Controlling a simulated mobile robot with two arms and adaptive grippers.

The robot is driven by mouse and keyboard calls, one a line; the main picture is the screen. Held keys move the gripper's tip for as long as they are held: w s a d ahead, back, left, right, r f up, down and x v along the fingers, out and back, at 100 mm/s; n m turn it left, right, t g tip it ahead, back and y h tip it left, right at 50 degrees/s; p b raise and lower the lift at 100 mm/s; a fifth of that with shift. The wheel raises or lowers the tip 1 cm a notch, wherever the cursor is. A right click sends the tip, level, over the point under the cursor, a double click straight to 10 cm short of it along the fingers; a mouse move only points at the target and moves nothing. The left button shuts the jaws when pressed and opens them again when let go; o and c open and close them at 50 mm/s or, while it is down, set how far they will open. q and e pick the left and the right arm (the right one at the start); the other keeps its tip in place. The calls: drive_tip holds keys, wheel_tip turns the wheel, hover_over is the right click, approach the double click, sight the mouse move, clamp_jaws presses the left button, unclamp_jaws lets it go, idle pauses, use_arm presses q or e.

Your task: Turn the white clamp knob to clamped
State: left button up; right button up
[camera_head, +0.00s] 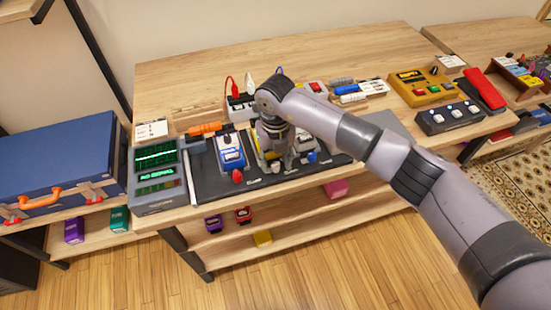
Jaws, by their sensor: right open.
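My right gripper (275,150) points down over the black pedal board (210,186), among the pedals at its middle. Its jaws are open, but the fingertips are small and partly merge with the pedals behind them. A small pale knob-like piece (276,167) shows just below the gripper; I cannot tell for sure that it is the white clamp knob, nor how it is turned. My gripper and wrist hide part of the yellow and white pedals there. A blue pedal (231,152) with a red knob stands to the left of the gripper. My left gripper is not in view.
A grey device with green screens (157,177) stands left of the board. A blue case (58,172) lies farther left. A yellow box (421,87) and a dark switch box (450,117) stand to the right. The back of the wooden table (190,82) is clear.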

drive_tip(key=shift+c, duration=0.5)
clamp_jaws()
drive_tip(key=shift+m, duration=0.3)
drive_tip(key=m+b, duration=0.1)
drive_tip(key=m, duration=0.2)
drive_tip(key=shift+m, duration=0.3)
drive_tip(key=m, duration=0.4)
drive_tip(key=shift+m, duration=0.3)
drive_tip(key=m, duration=0.4)
drive_tip(key=shift+r, duration=0.1)
drive_tip(key=m, duration=0.5)
